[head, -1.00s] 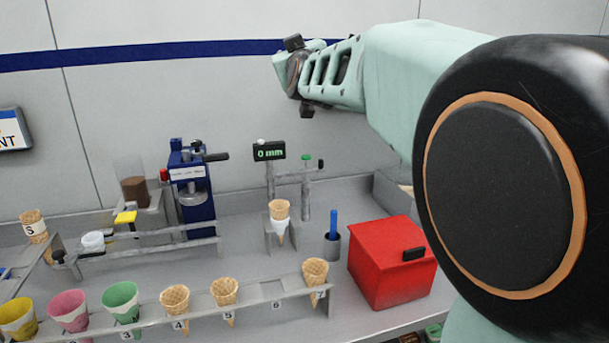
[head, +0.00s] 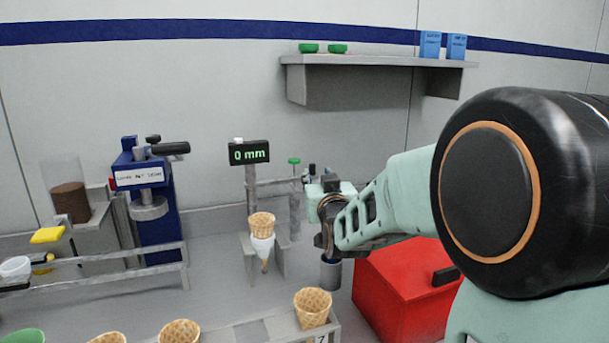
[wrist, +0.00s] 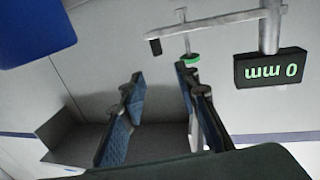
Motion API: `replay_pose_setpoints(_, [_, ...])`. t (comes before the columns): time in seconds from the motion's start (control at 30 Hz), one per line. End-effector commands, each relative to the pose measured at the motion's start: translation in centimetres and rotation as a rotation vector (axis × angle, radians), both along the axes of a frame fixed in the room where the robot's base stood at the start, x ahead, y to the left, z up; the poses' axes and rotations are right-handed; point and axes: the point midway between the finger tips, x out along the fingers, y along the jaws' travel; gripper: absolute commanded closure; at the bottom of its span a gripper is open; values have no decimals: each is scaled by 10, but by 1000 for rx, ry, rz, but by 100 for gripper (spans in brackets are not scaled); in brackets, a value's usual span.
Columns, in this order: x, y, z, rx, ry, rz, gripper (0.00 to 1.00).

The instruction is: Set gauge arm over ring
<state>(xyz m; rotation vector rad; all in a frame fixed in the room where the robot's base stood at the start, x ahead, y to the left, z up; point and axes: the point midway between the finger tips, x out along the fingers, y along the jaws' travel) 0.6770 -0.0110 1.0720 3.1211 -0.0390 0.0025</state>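The gauge display (head: 249,152) reads 0 mm on its grey post. The grey gauge arm (head: 272,187) runs right from that post to a vertical rod with a green knob (head: 294,161). Below and left stands a cone (head: 262,225), with a white sleeve or ring (head: 262,250) around it, in a grey holder. My gripper (head: 318,180) is just right of the rod. The wrist view is upside down; there my gripper (wrist: 163,88) is open and empty, its right fingertip near the green knob (wrist: 189,57). I cannot tell whether they touch.
A grey cup (head: 331,272) and a red box (head: 405,290) stand below my arm. A blue press (head: 158,215) is left of the gauge. Several cones stand in a front rack (head: 250,333). A wall shelf (head: 365,62) hangs above. A blue object (wrist: 35,35) is close in the wrist view.

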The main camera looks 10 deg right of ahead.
Motion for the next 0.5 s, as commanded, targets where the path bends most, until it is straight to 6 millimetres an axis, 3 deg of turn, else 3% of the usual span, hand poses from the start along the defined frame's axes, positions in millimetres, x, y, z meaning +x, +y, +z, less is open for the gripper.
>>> replay_pose_setpoints(0.1, [-5,-4,-12,16,2,0,71])
replay_pose_setpoints(0.27, [2,-4,-13,22,1,1,71])
replay_pose_setpoints(0.5, [40,-5,-14,24,2,1,71])
